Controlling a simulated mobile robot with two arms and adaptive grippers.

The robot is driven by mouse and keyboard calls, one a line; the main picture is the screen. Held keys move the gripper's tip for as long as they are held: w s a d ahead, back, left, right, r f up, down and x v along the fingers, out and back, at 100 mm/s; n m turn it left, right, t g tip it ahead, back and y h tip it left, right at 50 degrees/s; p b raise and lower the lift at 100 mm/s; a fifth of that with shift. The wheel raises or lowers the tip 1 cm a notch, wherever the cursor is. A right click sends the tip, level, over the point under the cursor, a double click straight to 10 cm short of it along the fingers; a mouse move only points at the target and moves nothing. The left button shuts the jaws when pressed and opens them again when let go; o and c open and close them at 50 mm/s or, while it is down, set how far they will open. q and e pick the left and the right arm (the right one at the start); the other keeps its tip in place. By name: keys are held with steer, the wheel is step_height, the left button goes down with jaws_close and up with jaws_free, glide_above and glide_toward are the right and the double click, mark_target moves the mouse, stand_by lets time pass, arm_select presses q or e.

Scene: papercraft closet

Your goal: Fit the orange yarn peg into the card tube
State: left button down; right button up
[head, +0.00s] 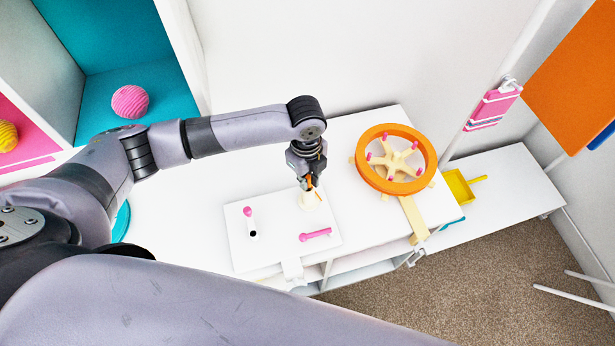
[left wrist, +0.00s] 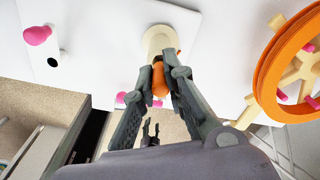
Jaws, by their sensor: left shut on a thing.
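The orange yarn peg (head: 309,183) is held upright in my left gripper (head: 308,180), which is shut on it. The cream card tube (head: 311,202) stands on a white board, directly below the gripper. In the left wrist view the peg (left wrist: 158,82) shows between the fingertips (left wrist: 162,74), with its far end at the mouth of the tube (left wrist: 157,38). I cannot tell whether its tip is inside. A small dark gripper, apparently my right one (left wrist: 150,133), shows far off with its fingers apart. It is not seen in the head view.
An orange wheel (head: 428,150) stands close on the right. A yellow tray (head: 458,187) lies beyond it. The white tabletop left of the board is clear.

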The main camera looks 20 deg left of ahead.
arm_select(q)
steer(key=shift+r, duration=0.1)
steer(key=shift+p, duration=0.4)
steer(key=shift+p, duration=0.3)
stand_by(0.4)
stand_by(0.7)
steer(key=shift+p, duration=0.45)
steer(key=shift+f+b, duration=0.5)
steer(key=shift+f, duration=0.55)
steer(key=c, duration=1.6)
jaws_free()
steer(key=shift+s, duration=0.1)
steer(key=shift+o, duration=0.2)
